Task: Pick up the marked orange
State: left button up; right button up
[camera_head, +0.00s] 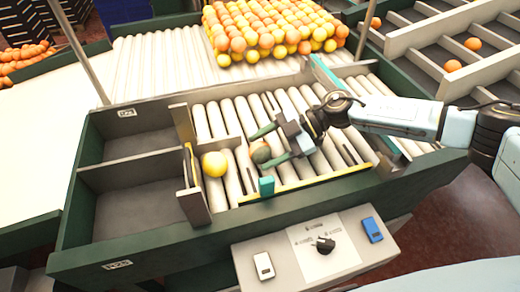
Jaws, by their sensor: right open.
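My left gripper is not in view.
Two empty bins (131,174) are left of the rollers, behind a grey divider (193,194). A control panel (315,250) with a black knob is at the front. A large pile of oranges (270,30) stands at the back. A small teal block (267,186) is on the front rail.

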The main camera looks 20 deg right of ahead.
jog(key=c, duration=0.8)
